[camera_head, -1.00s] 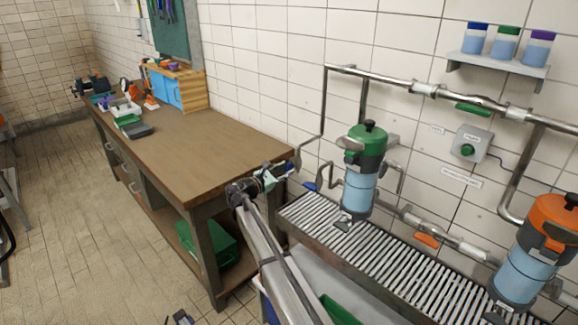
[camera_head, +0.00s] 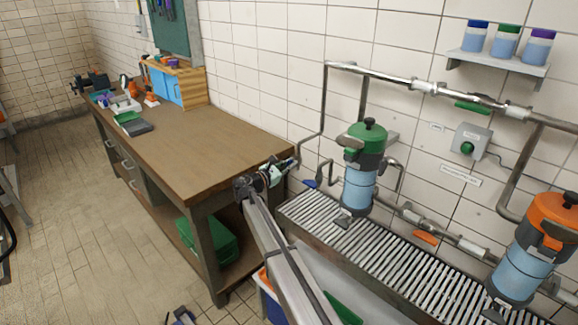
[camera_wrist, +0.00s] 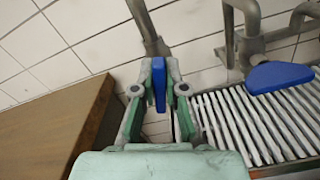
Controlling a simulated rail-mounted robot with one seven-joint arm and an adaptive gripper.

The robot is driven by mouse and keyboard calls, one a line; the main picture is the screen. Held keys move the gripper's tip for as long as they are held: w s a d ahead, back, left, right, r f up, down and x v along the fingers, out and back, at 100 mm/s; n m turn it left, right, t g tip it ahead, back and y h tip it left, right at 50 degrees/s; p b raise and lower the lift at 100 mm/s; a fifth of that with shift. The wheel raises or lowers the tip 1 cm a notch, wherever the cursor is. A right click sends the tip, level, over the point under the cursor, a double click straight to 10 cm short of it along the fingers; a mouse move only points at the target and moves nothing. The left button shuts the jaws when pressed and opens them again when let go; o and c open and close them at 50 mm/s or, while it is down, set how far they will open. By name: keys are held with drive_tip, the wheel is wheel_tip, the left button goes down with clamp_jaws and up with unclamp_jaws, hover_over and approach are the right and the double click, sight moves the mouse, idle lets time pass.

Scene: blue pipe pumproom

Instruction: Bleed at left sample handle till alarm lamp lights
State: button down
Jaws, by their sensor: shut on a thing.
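My gripper (camera_head: 284,167) is at the wall pipe by the bench's near right corner. In the wrist view, my gripper (camera_wrist: 161,76) is shut on a narrow blue handle (camera_wrist: 158,88), seen edge-on, below a grey pipe end. Its fingers hide part of the handle, so its exact turn is hard to judge. A second, wider blue handle (camera_wrist: 278,76) is to the right, apart from my gripper; it also shows in the head view (camera_head: 310,184). A grey wall box (camera_head: 471,141) carries a dark green dome (camera_head: 467,147); I cannot tell whether it is lit.
A wooden workbench (camera_head: 200,150) stands close left of my gripper. A slatted grate (camera_head: 400,262) lies right, below a green-topped canister (camera_head: 361,185) and an orange-topped one (camera_head: 530,245). Pipes carry a green handle (camera_head: 472,107) and an orange handle (camera_head: 425,237).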

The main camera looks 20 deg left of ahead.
drive_tip(key=shift+f+m+b, duration=0.15)
drive_tip(key=shift+m+b, duration=0.15)
drive_tip(key=shift+b, duration=0.1)
drive_tip(key=m+b, duration=0.1)
drive_tip(key=b, duration=0.1)
drive_tip(key=m+b, duration=0.1)
drive_tip(key=b, duration=0.1)
drive_tip(key=shift+f, duration=0.25)
drive_tip(key=m+b, duration=0.3)
drive_tip(key=b, duration=0.2)
drive_tip(key=shift+d+m, duration=0.1)
drive_tip(key=shift+m, duration=0.3)
drive_tip(key=m+b, duration=0.4)
drive_tip(key=b, duration=0.2)
drive_tip(key=shift+f+m, duration=0.1)
drive_tip(key=shift+m, duration=0.2)
drive_tip(key=m+b, duration=0.1)
drive_tip(key=b, duration=0.1)
drive_tip(key=m+b, duration=0.2)
drive_tip(key=shift+r+m, duration=0.2)
drive_tip(key=shift+m, duration=0.1)
drive_tip(key=shift+s, duration=0.1)
drive_tip(key=c, duration=1.2)
unclamp_jaws()
drive_tip(key=shift+d, duration=0.1)
